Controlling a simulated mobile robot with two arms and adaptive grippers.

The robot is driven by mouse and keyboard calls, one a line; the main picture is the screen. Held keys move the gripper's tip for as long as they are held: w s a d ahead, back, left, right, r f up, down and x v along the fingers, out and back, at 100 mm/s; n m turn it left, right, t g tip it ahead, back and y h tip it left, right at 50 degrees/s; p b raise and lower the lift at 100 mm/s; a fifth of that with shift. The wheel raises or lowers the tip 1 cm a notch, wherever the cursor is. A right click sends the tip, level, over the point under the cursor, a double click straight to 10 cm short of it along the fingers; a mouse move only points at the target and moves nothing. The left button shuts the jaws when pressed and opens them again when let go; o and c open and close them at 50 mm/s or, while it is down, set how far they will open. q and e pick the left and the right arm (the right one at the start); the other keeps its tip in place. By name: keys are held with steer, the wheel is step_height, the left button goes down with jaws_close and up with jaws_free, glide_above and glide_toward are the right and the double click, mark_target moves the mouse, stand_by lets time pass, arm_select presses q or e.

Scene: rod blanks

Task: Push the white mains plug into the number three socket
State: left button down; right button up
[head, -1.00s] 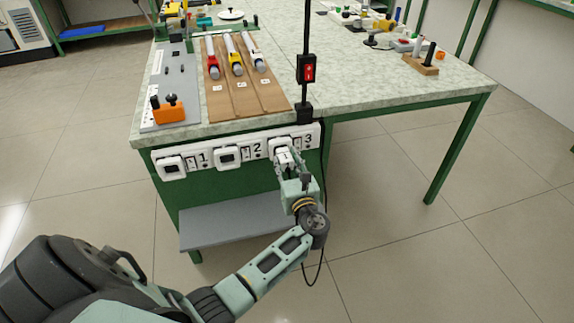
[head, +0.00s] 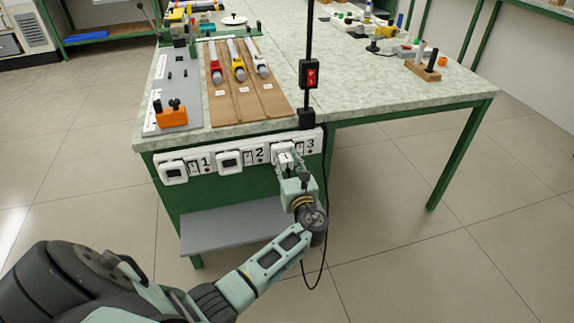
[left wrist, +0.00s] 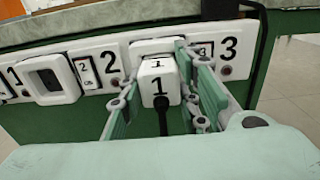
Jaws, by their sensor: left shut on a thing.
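The white mains plug (left wrist: 160,82), marked 1, is between the two pale green fingers of my left gripper (left wrist: 163,112), which is shut on it. A dark cable leaves the plug's near end. The plug faces the number three socket (left wrist: 152,46), just left of the switch and the 3 label. The plug hides most of the socket's face, and I cannot tell whether its pins are fully in. In the head view, my left gripper (head: 288,172) holds the plug (head: 285,158) against or very close to the panel's right end. My right gripper is not in view.
The white socket strip (head: 243,155) runs along the bench's front edge, with sockets one (head: 173,172) and two (head: 230,160) to the left. A grey shelf (head: 235,227) is below. A black post with a red switch (head: 311,77) rises near socket three, and a black cable hangs beside my arm.

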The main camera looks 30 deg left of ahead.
arm_select(q)
steer(key=shift+w+a+r, duration=0.1)
steer(key=shift+r, duration=0.05)
steer(key=c, duration=1.2)
jaws_free()
steer(key=v, duration=1.2)
